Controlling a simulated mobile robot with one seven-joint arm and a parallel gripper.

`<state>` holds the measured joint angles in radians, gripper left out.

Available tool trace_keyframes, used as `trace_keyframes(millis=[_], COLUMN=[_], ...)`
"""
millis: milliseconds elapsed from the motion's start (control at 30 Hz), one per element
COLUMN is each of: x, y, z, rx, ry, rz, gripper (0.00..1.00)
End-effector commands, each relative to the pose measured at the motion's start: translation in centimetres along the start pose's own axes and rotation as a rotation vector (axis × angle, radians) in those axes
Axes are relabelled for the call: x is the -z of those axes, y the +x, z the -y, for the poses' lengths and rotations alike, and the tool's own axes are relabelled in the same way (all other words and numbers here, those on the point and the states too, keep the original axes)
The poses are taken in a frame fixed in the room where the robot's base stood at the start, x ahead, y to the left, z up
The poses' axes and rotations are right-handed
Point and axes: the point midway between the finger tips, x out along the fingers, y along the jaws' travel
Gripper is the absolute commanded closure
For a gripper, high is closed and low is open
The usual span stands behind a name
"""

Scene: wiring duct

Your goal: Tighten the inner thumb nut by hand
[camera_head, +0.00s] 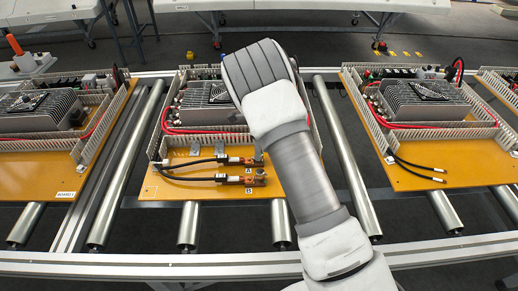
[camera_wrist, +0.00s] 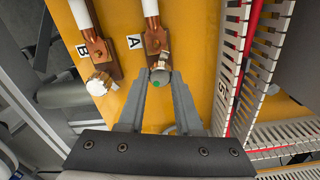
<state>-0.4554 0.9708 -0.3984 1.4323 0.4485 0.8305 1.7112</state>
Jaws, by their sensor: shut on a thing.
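The inner thumb nut (camera_wrist: 160,76), silvery with a green dot on its end, sits at the copper terminal (camera_wrist: 154,41) beside label A (camera_wrist: 133,41). My gripper (camera_wrist: 163,82) is shut on this nut, one fingertip on each side. The other thumb nut (camera_wrist: 99,83) is at the copper terminal beside label B (camera_wrist: 82,50), to the left and apart from my fingers. In the head view the two cable ends with copper lugs (camera_head: 238,161) lie on the orange board (camera_head: 170,188).
White slotted wiring duct (camera_wrist: 256,75) with a red cable runs close to the right of my fingers. Roller conveyor (camera_head: 345,160) carries similar boards on both sides. A finned grey heat-sink unit (camera_head: 200,105) stands behind the terminals. Bare board lies at the front left.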

Motion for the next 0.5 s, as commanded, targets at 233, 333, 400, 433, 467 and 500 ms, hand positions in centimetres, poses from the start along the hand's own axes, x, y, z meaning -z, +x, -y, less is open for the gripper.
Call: trace_keyframes(millis=[233,333,400,433,467,500], x=[-0.25,-0.25,-0.25,-0.25,-0.25,-0.25], y=[-0.56,-0.56,-0.56,-0.56,-0.56,-0.56], z=[0.41,0.42,0.42,0.42,0.42,0.42], rx=[0.013,0.013,0.013,0.013,0.013,0.013], ry=[0.028,0.029,0.029,0.028,0.028,0.028], rz=[0.007,0.007,0.007,0.007,0.007,0.007], gripper=[1.0,1.0,1.0,1.0,1.0,1.0])
